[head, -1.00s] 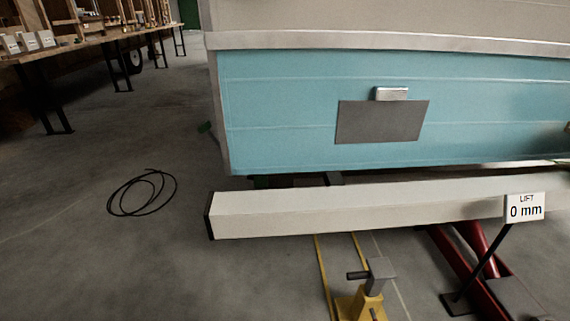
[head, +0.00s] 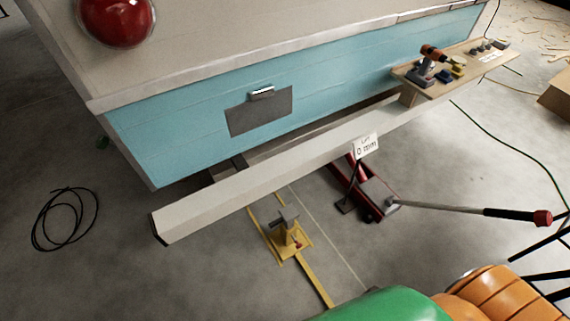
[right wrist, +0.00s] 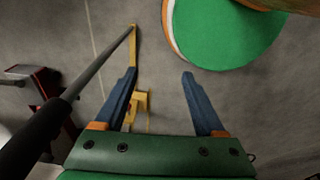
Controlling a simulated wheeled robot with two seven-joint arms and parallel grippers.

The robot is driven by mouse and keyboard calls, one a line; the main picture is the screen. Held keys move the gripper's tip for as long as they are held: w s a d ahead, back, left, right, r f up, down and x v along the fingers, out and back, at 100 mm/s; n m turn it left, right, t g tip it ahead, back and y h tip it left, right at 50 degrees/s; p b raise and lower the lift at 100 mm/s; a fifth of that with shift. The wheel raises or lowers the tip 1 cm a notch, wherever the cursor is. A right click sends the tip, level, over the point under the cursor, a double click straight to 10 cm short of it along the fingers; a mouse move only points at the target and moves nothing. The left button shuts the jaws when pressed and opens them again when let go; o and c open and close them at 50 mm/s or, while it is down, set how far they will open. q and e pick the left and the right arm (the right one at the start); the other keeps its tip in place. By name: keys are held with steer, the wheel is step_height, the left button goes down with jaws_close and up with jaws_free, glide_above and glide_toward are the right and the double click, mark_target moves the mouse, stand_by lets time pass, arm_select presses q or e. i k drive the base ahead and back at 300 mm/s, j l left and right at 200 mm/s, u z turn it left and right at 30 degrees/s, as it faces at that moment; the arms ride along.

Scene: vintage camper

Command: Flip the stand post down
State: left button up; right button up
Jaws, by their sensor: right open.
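The yellow stand (head: 289,242) is on the concrete floor in front of the camper's pale bumper beam, in the middle of the head view. My left gripper is not in view.
A red floor jack (head: 374,194) stands right of the stand, its long handle (head: 460,210) reaching right. A "0 mm" sign (head: 366,147) stands by the bumper beam (head: 240,188). A cable coil (head: 65,218) lies left.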

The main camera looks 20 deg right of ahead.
mark_target(289, 213)
steer(key=z, duration=0.6)
steer(key=i+j+z, duration=0.2)
steer(key=i+j, duration=0.25)
